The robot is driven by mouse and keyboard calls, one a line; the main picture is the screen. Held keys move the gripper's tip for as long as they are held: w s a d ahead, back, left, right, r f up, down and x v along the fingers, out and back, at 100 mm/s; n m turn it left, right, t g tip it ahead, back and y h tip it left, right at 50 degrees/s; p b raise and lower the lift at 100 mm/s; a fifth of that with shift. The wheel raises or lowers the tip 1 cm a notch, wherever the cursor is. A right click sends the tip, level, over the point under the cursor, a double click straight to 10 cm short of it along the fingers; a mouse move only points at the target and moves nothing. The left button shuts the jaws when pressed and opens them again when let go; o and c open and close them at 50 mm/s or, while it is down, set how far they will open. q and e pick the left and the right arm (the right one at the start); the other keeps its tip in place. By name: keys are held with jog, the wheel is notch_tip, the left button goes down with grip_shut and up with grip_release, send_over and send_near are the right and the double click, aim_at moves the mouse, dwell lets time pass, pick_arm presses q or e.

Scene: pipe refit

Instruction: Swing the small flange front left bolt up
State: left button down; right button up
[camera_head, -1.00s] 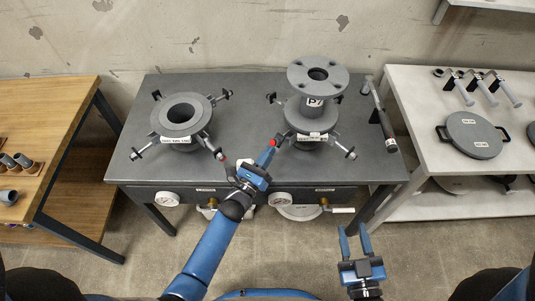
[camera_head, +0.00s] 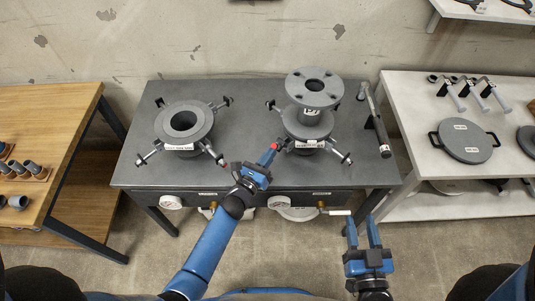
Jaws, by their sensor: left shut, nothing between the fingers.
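The right flange (camera_head: 306,126) stands on the grey table, with swing bolts around it and a pipe with a round plate (camera_head: 312,84) upright on top. Its front left bolt (camera_head: 279,143) is small and partly hidden by my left gripper. My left gripper (camera_head: 272,149) is shut and empty, its red-marked tip right beside that bolt; I cannot tell whether they touch. The bolt's exact tilt is unclear. The left flange (camera_head: 183,122) has several bolts splayed outward. My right gripper (camera_head: 362,220) is open and empty in front of the table.
A hammer-like tool (camera_head: 376,121) lies on the right edge of the grey table (camera_head: 235,100). Gauges (camera_head: 171,202) sit under its front edge. A white bench (camera_head: 425,100) at right holds a handled lid (camera_head: 465,140). A wooden bench (camera_head: 65,105) with pipe pieces stands at left.

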aim_at(284, 142)
pick_arm(q)
jog(key=shift+g, duration=0.4)
jog(key=w+d+r+p, duration=0.1)
jog(key=r, duration=0.1)
jog(key=w+d+r+p, duration=0.1)
jog(key=w+d+r, duration=0.1)
jog(key=shift+d+r+p, duration=0.1)
jog(key=shift+r+p, duration=0.05)
jog(key=shift+p, duration=0.25)
jog(key=shift+w+d+r, duration=0.45)
jog(key=shift+w+d, duration=0.35)
jog(key=shift+w, duration=0.05)
jog(key=shift+r, duration=0.1)
jog(key=shift+w+r, duration=0.1)
jog(key=shift+r, duration=0.15)
